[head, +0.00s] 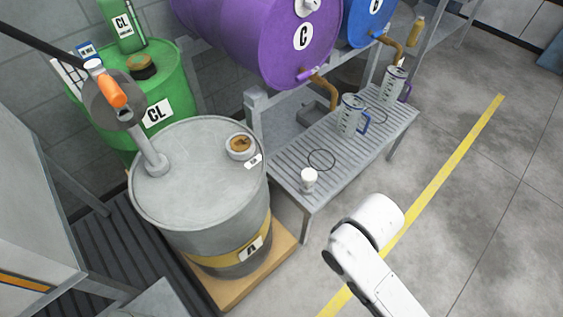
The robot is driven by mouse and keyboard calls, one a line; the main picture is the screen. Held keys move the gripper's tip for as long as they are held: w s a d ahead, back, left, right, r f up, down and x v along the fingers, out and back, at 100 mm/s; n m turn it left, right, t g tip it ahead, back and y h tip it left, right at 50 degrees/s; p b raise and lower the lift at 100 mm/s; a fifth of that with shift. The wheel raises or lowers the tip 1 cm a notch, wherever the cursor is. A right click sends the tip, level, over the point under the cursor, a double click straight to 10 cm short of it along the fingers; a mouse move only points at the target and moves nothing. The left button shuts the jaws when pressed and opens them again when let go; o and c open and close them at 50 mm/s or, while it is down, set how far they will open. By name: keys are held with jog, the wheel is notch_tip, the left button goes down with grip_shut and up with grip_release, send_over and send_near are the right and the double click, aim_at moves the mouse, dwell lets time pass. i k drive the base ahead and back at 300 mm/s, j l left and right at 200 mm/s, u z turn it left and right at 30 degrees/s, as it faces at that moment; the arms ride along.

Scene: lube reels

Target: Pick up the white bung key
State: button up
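A small flat white piece with dark marks (253,161) lies on the top of the grey drum (190,180), near its right rim beside a round brown-and-white cap (240,146). A small white cup-shaped piece (309,179) stands on the slatted bench to the right of the drum. I cannot tell for sure which of the two, if either, is the white bung key; both are too small to make out. White links of my arm show at the lower right, apart from drum and bench. My gripper is not in view.
A grey pump with an orange handle (112,92) rises from the grey drum. Two jugs (351,115) (394,84) stand on the slatted bench (290,182) below purple (255,40) and blue (362,20) drums with taps. Open floor lies right of the yellow line (440,180).

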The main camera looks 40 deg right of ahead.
aim_at(308, 176)
jog(key=i+l, duration=0.1)
jog(key=l, duration=0.25)
jog(key=i+l, duration=0.1)
jog(key=l, duration=0.25)
jog(key=i+l, duration=0.1)
jog(key=l, duration=0.25)
jog(key=i+l, duration=0.1)
jog(key=l, duration=0.3)
